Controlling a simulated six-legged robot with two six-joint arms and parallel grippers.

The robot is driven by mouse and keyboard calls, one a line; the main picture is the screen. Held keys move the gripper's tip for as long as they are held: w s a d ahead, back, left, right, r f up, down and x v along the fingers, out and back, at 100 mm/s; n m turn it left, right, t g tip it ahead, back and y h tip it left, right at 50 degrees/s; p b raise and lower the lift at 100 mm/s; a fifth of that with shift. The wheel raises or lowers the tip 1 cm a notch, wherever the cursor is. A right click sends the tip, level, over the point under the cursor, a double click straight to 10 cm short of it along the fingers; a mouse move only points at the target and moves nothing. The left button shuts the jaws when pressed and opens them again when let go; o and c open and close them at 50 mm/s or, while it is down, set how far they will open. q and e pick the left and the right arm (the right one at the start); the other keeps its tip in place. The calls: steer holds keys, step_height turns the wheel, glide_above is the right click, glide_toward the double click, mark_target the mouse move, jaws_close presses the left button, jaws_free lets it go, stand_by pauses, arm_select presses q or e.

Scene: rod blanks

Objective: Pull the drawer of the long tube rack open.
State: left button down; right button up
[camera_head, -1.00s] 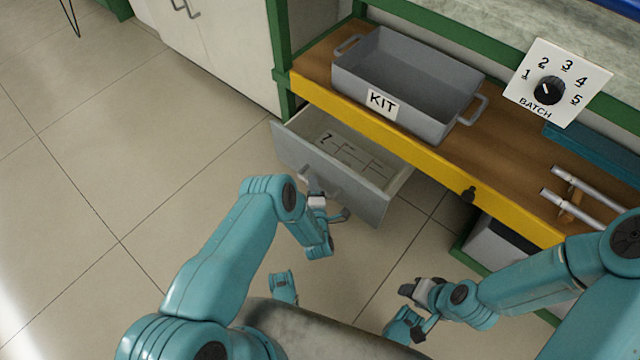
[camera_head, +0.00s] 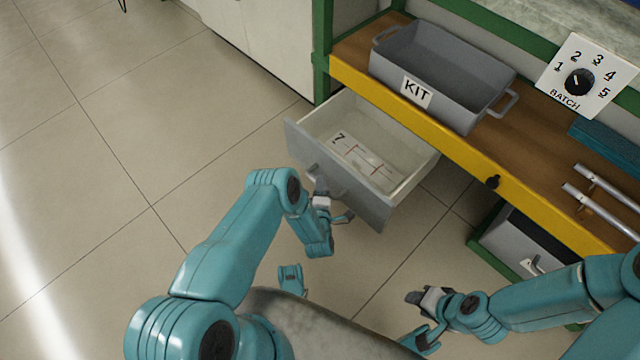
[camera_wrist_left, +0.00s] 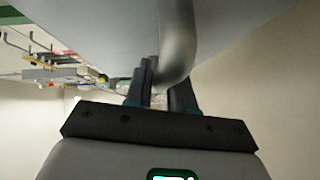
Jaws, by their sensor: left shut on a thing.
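The grey drawer (camera_head: 377,202) under the bench is pulled well out, and its inside shows in the head view. A sheet (camera_head: 365,160) with a 7 and line marks lies on its floor. My left gripper (camera_head: 322,192) is at the drawer's front, shut on the bar handle (camera_wrist_left: 178,40). In the left wrist view the fingers (camera_wrist_left: 165,88) are on either side of the handle, below the drawer front. My right gripper (camera_head: 428,300) hangs apart from the bench, low in the head view; its finger gap is unclear.
Another grey container (camera_head: 515,245) is below at right. The floor left is clear.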

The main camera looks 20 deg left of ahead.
arm_select(q)
steer(key=shift+s, duration=0.1)
stand_by(0.4)
steer(key=c, duration=1.1)
jaws_free()
